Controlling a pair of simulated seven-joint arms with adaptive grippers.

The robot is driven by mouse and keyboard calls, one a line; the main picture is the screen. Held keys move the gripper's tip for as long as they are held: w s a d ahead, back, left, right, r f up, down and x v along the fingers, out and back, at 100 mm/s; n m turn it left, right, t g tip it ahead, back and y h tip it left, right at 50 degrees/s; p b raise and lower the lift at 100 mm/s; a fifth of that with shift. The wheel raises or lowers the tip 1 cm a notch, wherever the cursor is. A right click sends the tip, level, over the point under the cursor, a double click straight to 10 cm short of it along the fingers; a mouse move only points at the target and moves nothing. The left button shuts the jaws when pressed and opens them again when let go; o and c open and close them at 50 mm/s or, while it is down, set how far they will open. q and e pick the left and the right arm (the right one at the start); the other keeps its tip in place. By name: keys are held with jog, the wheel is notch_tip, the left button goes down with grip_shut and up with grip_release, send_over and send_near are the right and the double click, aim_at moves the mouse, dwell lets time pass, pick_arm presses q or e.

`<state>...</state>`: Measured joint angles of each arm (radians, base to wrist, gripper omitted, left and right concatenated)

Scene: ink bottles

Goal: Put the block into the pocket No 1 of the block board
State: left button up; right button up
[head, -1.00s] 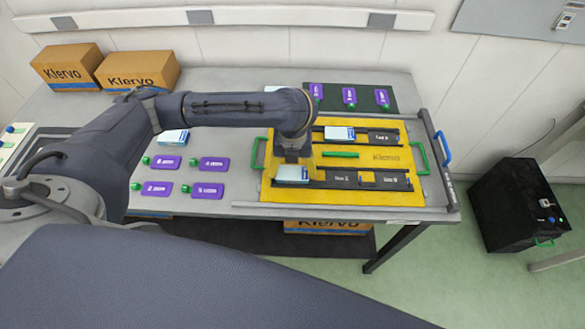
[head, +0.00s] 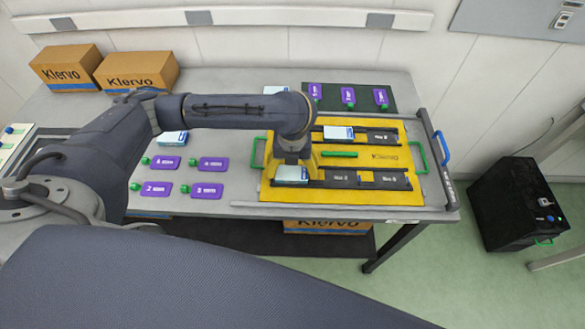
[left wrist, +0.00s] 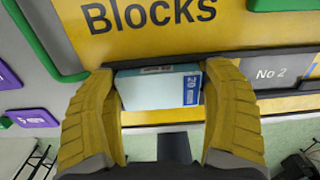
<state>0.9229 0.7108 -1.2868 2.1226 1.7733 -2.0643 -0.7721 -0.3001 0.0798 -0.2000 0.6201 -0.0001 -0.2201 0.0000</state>
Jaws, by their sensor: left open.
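The block (head: 291,174), white and pale blue with a dark blue end marked 20, lies at the left end of the front row of the yellow block board (head: 380,205). In the left wrist view the block (left wrist: 160,90) sits left of the pocket marked No 2 (left wrist: 272,74). No number shows under it. My left gripper (head: 292,165) is over the block, with its yellow fingers (left wrist: 162,100) open on either side of it. Whether the fingers still touch it, I cannot tell. My right gripper is not in view.
A similar block (head: 338,132) lies in the board's back row. Purple tags (head: 207,191) lie left of the board. A green bar (head: 340,154) crosses the board's middle. Cartons (head: 137,71) stand at the back left.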

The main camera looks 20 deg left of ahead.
aim_at(292, 170)
pick_arm(q)
jog(key=shift+a+f, duration=0.15)
jog(key=shift+a, duration=0.1)
notch_tip(292, 170, up, 13)
dwell(0.6)
jog(key=shift+d, duration=0.15)
